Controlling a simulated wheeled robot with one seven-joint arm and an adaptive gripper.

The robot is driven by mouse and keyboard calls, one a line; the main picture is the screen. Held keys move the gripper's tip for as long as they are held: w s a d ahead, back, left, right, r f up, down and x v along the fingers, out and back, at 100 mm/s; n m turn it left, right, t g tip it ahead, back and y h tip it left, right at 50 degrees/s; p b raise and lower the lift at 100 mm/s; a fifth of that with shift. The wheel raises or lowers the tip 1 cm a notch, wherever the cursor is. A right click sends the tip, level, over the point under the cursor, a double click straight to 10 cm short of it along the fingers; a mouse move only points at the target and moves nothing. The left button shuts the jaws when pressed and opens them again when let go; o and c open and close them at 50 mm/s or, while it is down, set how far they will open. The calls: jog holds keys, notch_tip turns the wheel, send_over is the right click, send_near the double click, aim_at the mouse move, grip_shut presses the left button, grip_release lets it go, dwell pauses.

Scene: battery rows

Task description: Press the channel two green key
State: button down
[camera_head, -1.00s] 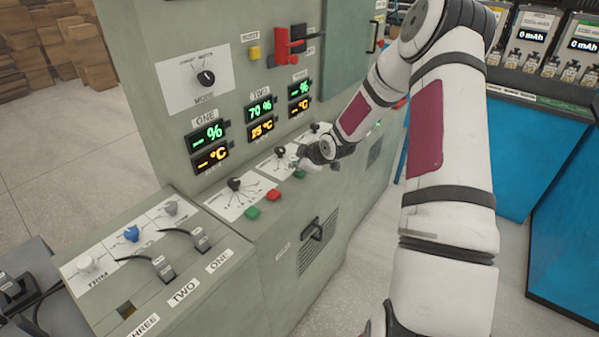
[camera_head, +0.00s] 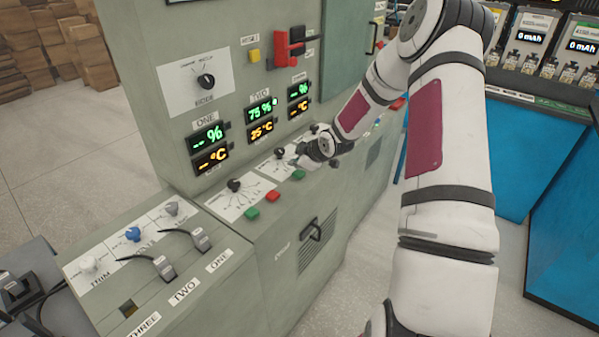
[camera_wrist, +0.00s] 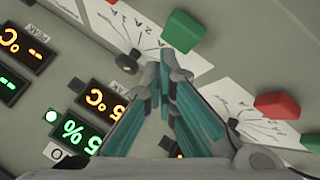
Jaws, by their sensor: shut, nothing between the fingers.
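The channel two green key (camera_head: 299,174) sits on the sloped ledge under the TWO display. It appears in the wrist view as a green block (camera_wrist: 183,30) at the top, beside a white dial plate. My gripper (camera_wrist: 165,62) is shut and empty. Its fingertips appear just below the green key in the wrist view, between it and a black knob (camera_wrist: 129,62); I cannot tell whether they touch the key. In the head view my gripper (camera_head: 296,163) is small and partly hides the ledge by channel two. The TWO display (camera_head: 262,110) reads 75 %.
Channel one's green key (camera_head: 252,213) and red key (camera_head: 273,195) lie to the left on the ledge, by a black knob (camera_head: 234,185). A red switch handle (camera_head: 284,47) juts from the upright panel. A lower console (camera_head: 165,250) with levers stands in front left.

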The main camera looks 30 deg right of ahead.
jog(key=shift+r, duration=0.1)
jog(key=shift+r+p, duration=1.5)
jog(key=shift+r, duration=0.9)
notch_tip(320, 180, up, 14)
jog(key=m+g+h, duration=0.2)
send_over(296, 174)
jog(key=s+a, duration=0.8)
jog(key=s+a+r+m+g, duration=0.1)
jog(key=s+a+r+m, duration=0.1)
jog(key=s+a+r, duration=0.5)
jog(key=s+a+r+m, duration=0.1)
jog(key=s+a, duration=0.1)
jog(key=s, duration=0.6)
jog(key=s+a+r+m+y, duration=0.1)
jog(key=s+a+r+m, duration=0.1)
jog(key=s, duration=0.6)
jog(key=s+a+r+m, duration=0.2)
jog(key=s+a, duration=0.2)
jog(key=s, duration=0.5)
jog(key=shift+r+g+y, duration=0.15)
jog(key=shift+g+y, duration=0.25)
